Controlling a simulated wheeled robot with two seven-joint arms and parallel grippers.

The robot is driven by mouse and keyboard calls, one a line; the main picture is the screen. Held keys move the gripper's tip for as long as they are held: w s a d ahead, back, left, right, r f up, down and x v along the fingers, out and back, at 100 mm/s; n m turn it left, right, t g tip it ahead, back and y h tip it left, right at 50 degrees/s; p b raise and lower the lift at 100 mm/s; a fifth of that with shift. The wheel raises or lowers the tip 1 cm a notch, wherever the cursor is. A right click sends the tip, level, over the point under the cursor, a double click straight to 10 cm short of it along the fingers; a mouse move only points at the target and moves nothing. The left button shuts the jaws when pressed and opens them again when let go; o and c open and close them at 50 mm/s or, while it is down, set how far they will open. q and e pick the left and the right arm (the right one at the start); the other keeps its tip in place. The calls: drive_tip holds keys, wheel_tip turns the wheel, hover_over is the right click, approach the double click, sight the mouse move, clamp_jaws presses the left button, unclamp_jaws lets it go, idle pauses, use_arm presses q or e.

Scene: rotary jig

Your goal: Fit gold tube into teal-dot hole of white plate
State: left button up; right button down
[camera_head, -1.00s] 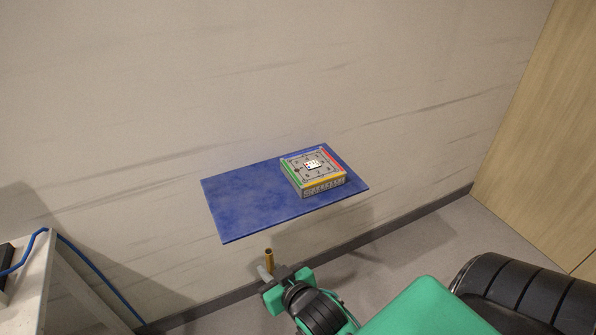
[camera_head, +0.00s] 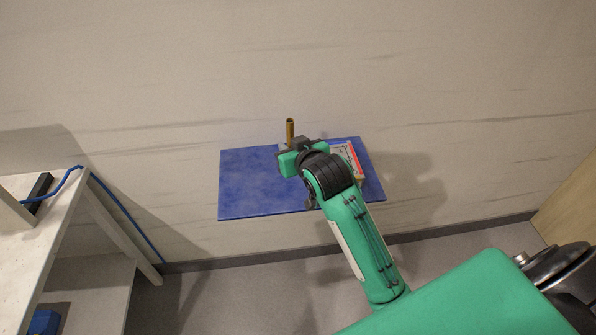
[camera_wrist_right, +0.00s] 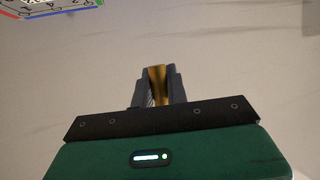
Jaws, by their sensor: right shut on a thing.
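The gold tube (camera_head: 290,131) stands upright in my right gripper (camera_head: 292,146), which is shut on it. The tube also shows between the two fingers in the right wrist view (camera_wrist_right: 156,84). In the head view the gripper is over the blue shelf, in front of the boxy jig (camera_head: 347,156), whose left part it hides. In the right wrist view only a corner of the jig (camera_wrist_right: 60,8) shows at the top left, apart from the tube. The white plate and its teal-dot hole cannot be made out now. My left gripper is not in view.
The blue shelf (camera_head: 250,185) is against the pale wall, its left half bare. A white table (camera_head: 40,225) with a blue cable (camera_head: 120,215) stands at the left. A blue box (camera_head: 44,321) is low at the left.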

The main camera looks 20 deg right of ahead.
wheel_tip(320, 180, up, 3)
drive_tip(key=w, duration=0.2)
drive_tip(key=p, duration=0.2)
hover_over(290, 190)
wheel_tip(290, 190, down, 15)
drive_tip(key=shift+f, duration=0.15)
wheel_tip(290, 190, down, 4)
drive_tip(key=shift+r, duration=0.1)
drive_tip(key=shift+f, duration=0.2)
drive_tip(key=shift+f, duration=0.1)
drive_tip(key=c, duration=1.4)
unclamp_jaws()
